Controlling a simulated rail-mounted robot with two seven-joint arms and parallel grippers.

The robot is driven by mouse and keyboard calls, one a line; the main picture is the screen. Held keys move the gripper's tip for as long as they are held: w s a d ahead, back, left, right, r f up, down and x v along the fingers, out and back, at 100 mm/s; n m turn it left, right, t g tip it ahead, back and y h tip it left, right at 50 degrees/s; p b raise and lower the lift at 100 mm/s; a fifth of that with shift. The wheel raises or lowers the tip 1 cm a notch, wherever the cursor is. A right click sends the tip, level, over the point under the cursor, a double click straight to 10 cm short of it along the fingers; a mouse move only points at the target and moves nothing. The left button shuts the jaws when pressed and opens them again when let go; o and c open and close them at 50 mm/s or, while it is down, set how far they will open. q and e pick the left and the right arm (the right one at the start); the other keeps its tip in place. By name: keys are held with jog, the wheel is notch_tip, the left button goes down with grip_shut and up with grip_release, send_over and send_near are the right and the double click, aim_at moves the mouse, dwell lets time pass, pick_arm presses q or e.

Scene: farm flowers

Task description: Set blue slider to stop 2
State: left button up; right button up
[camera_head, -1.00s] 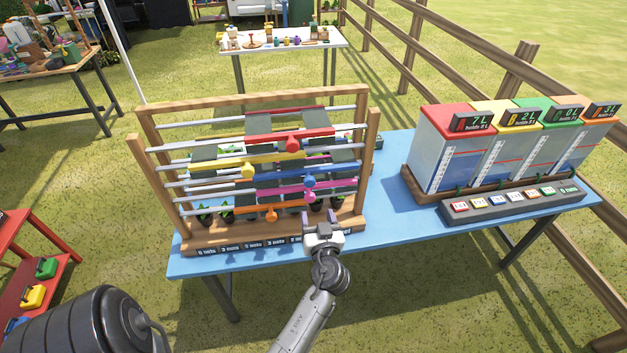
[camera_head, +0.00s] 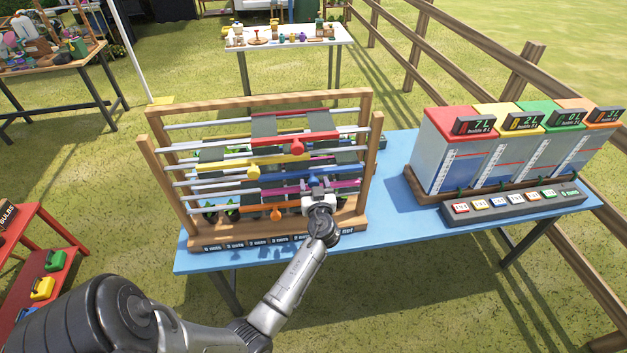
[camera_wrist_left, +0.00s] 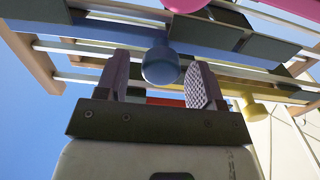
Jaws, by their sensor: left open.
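The blue slider (camera_head: 284,180) is a blue bar on a silver rail of the wooden frame (camera_head: 374,160), partly hidden behind my left gripper (camera_head: 317,187) in the head view. In the left wrist view its round blue knob (camera_wrist_left: 160,66) stands between the two fingers of my left gripper (camera_wrist_left: 161,80), near their tips. The fingers are open, with a gap visible beside the knob. Stop labels (camera_head: 258,245) run along the frame's base, most too small to read; my arm covers some. My right gripper is not in view.
Red (camera_head: 297,142), yellow (camera_head: 253,172) and orange (camera_head: 276,214) knobs sit on neighbouring rails. A pink knob (camera_wrist_left: 186,3) is close in the wrist view. Coloured tanks (camera_head: 450,150) and a button panel (camera_head: 515,204) stand right on the blue table (camera_head: 400,222).

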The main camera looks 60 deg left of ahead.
pick_arm(q)
jog(key=shift+w+a, duration=0.25)
jog(key=shift+a, duration=0.35)
jog(key=shift+c, duration=0.4)
grip_shut()
